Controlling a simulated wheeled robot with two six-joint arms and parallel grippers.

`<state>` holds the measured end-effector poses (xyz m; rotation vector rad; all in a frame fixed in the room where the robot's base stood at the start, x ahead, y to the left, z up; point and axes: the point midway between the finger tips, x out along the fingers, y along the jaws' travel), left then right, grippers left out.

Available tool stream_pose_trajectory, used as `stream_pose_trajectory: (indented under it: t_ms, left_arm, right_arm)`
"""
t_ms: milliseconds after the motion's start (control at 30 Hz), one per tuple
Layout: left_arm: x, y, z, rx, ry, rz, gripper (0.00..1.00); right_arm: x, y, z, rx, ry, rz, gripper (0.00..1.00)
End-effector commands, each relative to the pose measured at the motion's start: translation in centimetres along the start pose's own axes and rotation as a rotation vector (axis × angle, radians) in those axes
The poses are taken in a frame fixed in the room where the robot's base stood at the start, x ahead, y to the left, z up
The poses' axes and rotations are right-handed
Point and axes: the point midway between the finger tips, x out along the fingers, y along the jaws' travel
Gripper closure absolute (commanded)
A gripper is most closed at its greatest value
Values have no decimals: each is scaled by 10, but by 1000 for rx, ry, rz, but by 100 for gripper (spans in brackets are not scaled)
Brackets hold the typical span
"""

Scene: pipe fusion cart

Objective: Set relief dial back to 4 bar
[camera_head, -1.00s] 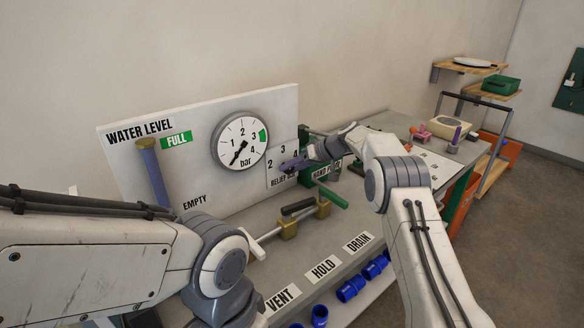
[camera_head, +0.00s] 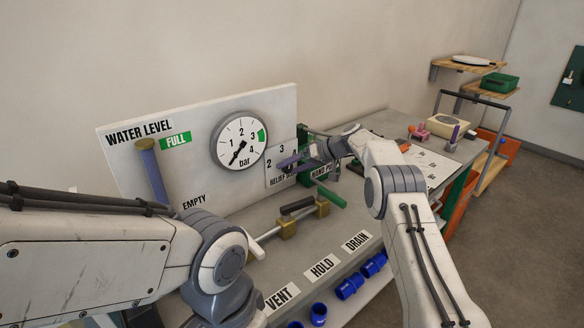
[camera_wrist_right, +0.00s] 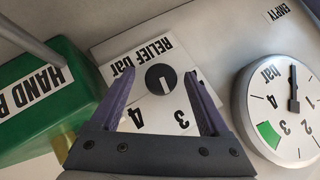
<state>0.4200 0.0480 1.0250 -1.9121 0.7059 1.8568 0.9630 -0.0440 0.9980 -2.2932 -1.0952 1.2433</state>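The relief dial is a black round knob (camera_wrist_right: 160,79) with a white pointer mark, on a white plate (camera_wrist_right: 125,55) labelled RELIEF bar. The wrist view shows it upside down. The mark points down and slightly right there, toward the numbers; its exact setting is hard to read. My right gripper (camera_wrist_right: 159,76) is open, its purple fingers on either side of the knob in that view, with no visible contact. In the head view my right gripper (camera_head: 298,158) is in front of the relief plate (camera_head: 275,172) and hides the knob. My left gripper is out of view.
The pressure gauge (camera_head: 239,141) is left of the plate, its needle pointing lower left. The green hand pump (camera_wrist_right: 40,95) stands close on the other side. Valve handles (camera_head: 298,207) and blue fittings (camera_head: 350,288) are nearer. My left arm fills the lower left.

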Motion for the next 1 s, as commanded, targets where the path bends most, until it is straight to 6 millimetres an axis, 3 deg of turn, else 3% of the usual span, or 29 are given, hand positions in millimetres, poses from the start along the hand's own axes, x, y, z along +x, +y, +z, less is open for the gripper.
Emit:
stream_pose_trajectory:
  t_ms: [267, 700, 1000]
  left_arm:
    - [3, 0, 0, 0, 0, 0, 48]
    - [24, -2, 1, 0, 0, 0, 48]
    - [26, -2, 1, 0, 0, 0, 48]
  right_arm:
    - [-5, 0, 0, -1, 1, 0, 21]
    - [-83, 1, 0, -1, 3, 1, 21]
    - [-105, 0, 0, 1, 0, 0, 21]
